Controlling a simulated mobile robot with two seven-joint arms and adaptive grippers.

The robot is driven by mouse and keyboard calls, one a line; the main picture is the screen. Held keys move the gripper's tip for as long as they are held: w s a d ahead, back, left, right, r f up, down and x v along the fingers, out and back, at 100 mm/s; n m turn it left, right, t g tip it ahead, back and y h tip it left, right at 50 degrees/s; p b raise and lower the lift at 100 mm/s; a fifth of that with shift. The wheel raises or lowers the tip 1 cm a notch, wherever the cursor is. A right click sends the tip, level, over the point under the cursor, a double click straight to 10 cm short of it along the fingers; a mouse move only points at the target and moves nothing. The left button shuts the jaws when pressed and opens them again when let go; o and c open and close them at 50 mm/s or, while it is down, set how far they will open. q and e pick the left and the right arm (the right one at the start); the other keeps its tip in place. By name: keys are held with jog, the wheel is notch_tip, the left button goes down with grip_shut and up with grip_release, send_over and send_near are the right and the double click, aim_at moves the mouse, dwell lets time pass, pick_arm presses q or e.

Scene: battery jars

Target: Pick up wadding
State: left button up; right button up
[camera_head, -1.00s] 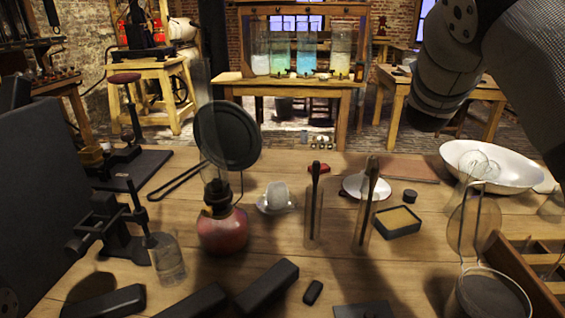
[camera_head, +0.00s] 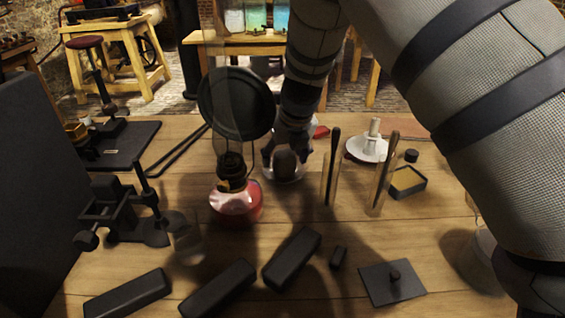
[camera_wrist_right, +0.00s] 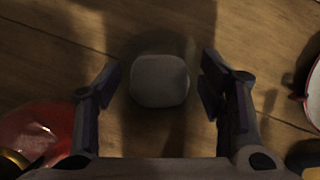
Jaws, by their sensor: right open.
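The wadding (camera_wrist_right: 159,80) is a pale rounded lump, shaded grey, in the middle of the right wrist view. In the head view the wadding (camera_head: 285,165) sits in a clear glass dish (camera_head: 280,179), just right of the red-based lamp. My right gripper (camera_wrist_right: 160,82) is open, with one finger on each side of the wadding and a gap on both sides. In the head view the right gripper (camera_head: 288,158) comes down over the dish from behind and partly hides it. My left gripper is not in view.
The red oil lamp (camera_head: 236,203) with its glass chimney stands close left of the dish. A black round disc (camera_head: 236,103) stands behind the chimney. Glass tubes holding dark rods (camera_head: 331,178) stand to the right. Dark bars (camera_head: 292,258) lie in front. A white candle dish (camera_head: 368,148) is farther right.

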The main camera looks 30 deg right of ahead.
aim_at(284, 152)
jog(key=shift+r, duration=0.25)
jog(key=c, duration=0.9)
jog(key=shift+c, duration=0.5)
jog(key=shift+r, duration=0.1)
notch_tip(284, 152, up, 18)
